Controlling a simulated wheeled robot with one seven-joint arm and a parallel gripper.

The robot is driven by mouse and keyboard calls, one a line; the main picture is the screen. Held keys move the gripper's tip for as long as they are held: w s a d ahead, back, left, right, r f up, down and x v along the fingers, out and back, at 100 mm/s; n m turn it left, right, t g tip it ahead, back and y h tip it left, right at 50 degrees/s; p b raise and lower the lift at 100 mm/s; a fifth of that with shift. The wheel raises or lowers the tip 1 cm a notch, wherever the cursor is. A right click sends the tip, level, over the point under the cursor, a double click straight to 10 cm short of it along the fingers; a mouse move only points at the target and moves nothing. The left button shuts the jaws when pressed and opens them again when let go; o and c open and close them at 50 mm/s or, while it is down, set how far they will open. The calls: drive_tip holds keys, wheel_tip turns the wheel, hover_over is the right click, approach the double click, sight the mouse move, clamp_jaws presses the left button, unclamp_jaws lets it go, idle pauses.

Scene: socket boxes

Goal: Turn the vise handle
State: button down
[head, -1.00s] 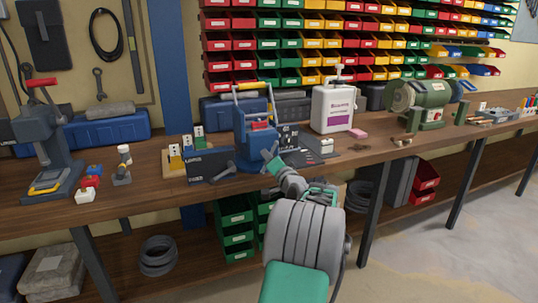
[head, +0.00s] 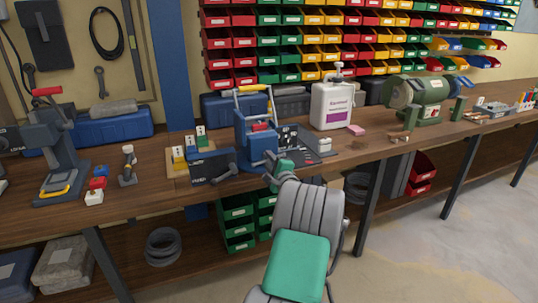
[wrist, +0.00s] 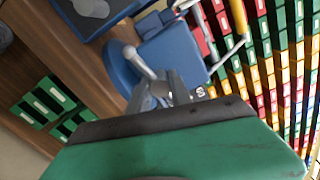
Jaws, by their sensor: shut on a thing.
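The blue vise (head: 257,150) stands at the front of the wooden workbench, left of the picture's middle in the head view. In the wrist view its blue body (wrist: 172,52) fills the upper middle. The vise handle, a grey bar with a rounded end (wrist: 131,53), slants from the vise's round blue boss down to my gripper (wrist: 158,94). My gripper's grey fingers are shut on this handle. In the head view my gripper (head: 271,181) is at the vise's lower front, small and partly hidden by my green and grey arm.
A dark panel with a grey bolt-like part (head: 223,173) stands left of the vise. A white bottle (head: 331,105) and a pink block (head: 356,130) stand to the right, with a green bench grinder (head: 428,98) farther right. Green drawers (head: 238,228) are below the bench.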

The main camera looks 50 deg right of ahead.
drive_tip(key=m+p, duration=0.3)
drive_tip(key=m, duration=0.1)
drive_tip(key=shift+f+m+p, duration=0.2)
drive_tip(key=shift+m+p, duration=0.1)
drive_tip(key=shift+p, duration=0.05)
drive_tip(key=shift+a+f+m+p, duration=0.1)
drive_tip(key=shift+f+m+p, duration=0.05)
drive_tip(key=shift+m+p, duration=1.4)
drive_tip(key=shift+m, duration=0.35)
drive_tip(key=c, duration=1.5)
unclamp_jaws()
drive_tip(key=shift+s, duration=0.1)
drive_tip(key=shift+c, duration=0.2)
drive_tip(key=o, duration=0.9)
drive_tip(key=shift+r, duration=0.3)
drive_tip(key=shift+c, duration=0.2)
